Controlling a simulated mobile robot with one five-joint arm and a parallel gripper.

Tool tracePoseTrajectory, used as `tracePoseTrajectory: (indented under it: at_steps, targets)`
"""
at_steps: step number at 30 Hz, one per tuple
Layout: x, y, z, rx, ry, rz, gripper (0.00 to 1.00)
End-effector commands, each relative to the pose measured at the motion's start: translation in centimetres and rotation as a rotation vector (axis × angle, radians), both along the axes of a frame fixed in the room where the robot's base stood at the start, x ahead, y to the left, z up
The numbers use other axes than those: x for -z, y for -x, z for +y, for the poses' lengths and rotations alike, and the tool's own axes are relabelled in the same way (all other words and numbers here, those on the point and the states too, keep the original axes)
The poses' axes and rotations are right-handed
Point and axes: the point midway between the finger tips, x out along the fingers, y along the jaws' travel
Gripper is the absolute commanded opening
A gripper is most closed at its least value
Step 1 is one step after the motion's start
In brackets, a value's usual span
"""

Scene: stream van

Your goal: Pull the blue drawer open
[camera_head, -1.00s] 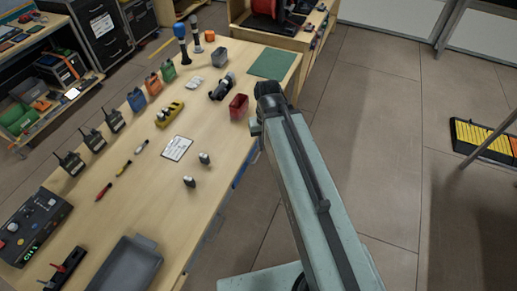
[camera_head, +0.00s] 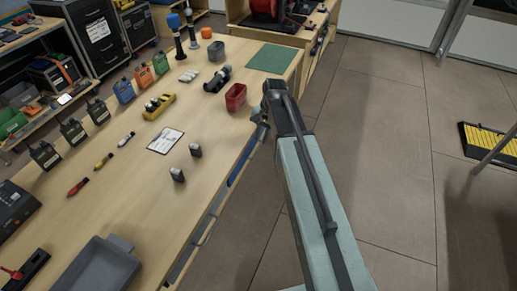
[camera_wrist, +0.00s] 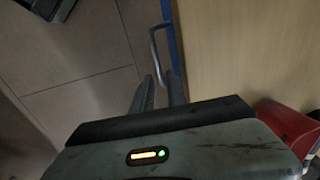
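The blue drawer (camera_head: 243,161) shows as a narrow blue front under the table's right edge. It looks flush with the table; in the wrist view its blue front (camera_wrist: 171,42) runs beside the wooden top, with a grey bar handle (camera_wrist: 153,48) standing out. My gripper (camera_head: 262,117) is at the table edge, near the far end of the drawer front. In the wrist view its two dark fingers (camera_wrist: 159,84) are apart, at the near end of the handle. The handle's near end appears between the fingertips; I cannot tell whether they touch it.
The wooden table (camera_head: 120,205) holds a red bin (camera_head: 236,97), a grey tray (camera_head: 100,268), radios and small tools. The red bin (camera_wrist: 290,125) lies close to my wrist. Another drawer handle (camera_head: 206,229) sits nearer along the edge.

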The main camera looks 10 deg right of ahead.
Motion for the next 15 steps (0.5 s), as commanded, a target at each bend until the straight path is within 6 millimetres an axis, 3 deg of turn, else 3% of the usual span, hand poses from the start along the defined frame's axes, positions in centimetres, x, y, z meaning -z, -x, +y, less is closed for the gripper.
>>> tracePoseTrajectory:
  at_steps: [1,6,15]
  targets:
    - [2.0,-0.1,0.2,-0.001,0.0,0.0,0.18]
    - [4.1,-0.4,0.5,-0.001,0.0,0.0,0.18]
    - [4.0,-0.4,0.6,0.0,0.0,0.0,0.18]
